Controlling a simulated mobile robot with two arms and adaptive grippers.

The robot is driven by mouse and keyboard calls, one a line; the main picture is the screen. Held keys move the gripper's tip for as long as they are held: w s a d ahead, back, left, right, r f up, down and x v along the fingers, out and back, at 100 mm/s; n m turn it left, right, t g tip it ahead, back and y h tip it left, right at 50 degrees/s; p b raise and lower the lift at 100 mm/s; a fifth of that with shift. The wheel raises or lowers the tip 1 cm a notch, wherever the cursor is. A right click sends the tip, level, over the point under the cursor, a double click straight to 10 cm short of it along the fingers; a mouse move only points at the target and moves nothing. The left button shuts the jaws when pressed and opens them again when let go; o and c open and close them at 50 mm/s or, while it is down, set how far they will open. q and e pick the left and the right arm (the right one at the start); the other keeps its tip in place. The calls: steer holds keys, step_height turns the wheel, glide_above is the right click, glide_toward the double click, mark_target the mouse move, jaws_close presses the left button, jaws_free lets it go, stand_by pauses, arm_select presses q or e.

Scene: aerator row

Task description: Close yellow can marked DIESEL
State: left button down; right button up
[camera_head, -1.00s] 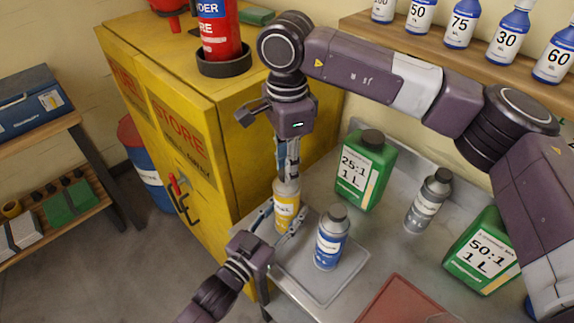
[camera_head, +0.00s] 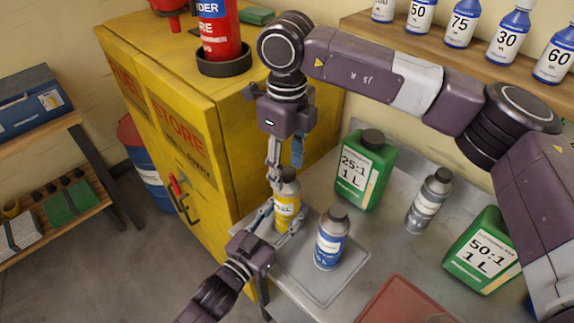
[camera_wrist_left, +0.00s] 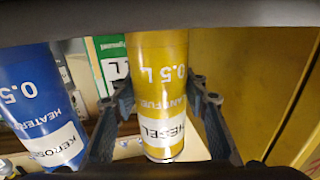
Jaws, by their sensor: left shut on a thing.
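The yellow can marked DIESEL (camera_head: 286,212) stands upright near the left edge of the metal bench, with a grey cap (camera_head: 289,174) on its top. It also shows in the left wrist view (camera_wrist_left: 160,85), its label upside down. My left gripper (camera_head: 276,225) is shut around the can's body, a finger on each side. My right gripper (camera_head: 286,172) points down over the can from above. Its fingers are spread apart, one at each side of the cap, and look open. I cannot tell how tightly the cap sits.
A blue bottle (camera_head: 332,240) stands close to the right of the can on a grey tray (camera_head: 312,284). Green jugs (camera_head: 366,172) and a grey bottle (camera_head: 428,202) stand behind and right. The yellow cabinet (camera_head: 228,130) rises close on the left.

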step_height(320, 180, up, 12)
stand_by(0.7)
arm_select(q)
steer(key=c, duration=1.1)
jaws_free()
steer(key=v, duration=1.2)
